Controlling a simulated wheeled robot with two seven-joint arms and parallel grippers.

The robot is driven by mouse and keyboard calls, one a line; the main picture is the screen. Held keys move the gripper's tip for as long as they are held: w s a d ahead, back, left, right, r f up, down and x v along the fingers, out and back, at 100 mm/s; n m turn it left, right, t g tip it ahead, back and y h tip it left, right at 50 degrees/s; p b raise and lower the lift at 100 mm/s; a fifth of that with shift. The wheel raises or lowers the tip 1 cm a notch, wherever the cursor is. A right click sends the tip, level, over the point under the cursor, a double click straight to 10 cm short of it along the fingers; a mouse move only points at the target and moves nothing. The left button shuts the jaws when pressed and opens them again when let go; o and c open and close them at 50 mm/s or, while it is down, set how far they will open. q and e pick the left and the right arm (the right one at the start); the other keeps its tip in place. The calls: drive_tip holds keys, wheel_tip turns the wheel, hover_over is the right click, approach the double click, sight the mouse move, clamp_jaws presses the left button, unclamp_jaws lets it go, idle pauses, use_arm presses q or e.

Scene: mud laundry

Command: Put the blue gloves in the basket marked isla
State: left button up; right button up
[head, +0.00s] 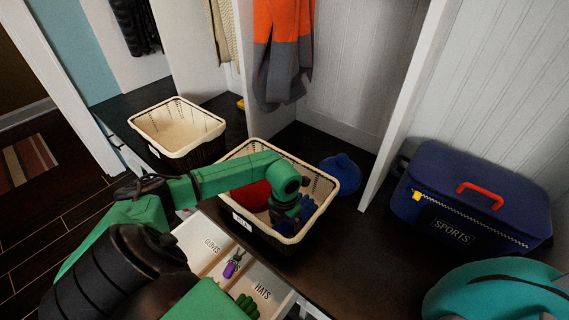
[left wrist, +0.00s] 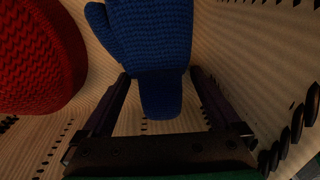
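A blue knitted glove (head: 306,208) is in the near cream basket (head: 322,222), at its right end. The tag (head: 241,222) on this basket's front is too small to read surely. My left gripper (head: 288,222) reaches down into this basket beside the glove. In the left wrist view the blue glove (left wrist: 158,45) lies at and between the fingertips of my left gripper (left wrist: 160,78). The fingers are wide apart, and I see no clear grip. A second blue glove cannot be made out.
A red knitted item (head: 252,196) shares the basket. Another cream basket (head: 178,125) stands at the back left. A blue hat (head: 341,174) lies behind the near basket. An open drawer (head: 262,282) in front has labelled compartments. A navy sports bag (head: 475,205) is at right.

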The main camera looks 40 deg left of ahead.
use_arm(q)
drive_tip(key=shift+r, duration=0.2)
wheel_tip(320, 180, up, 12)
drive_tip(key=p, duration=0.1)
use_arm(e)
drive_tip(key=s, duration=0.2)
drive_tip(key=shift+s+d+f, duration=0.1)
drive_tip(key=shift+s+d, duration=0.2)
drive_tip(key=shift+s, duration=0.1)
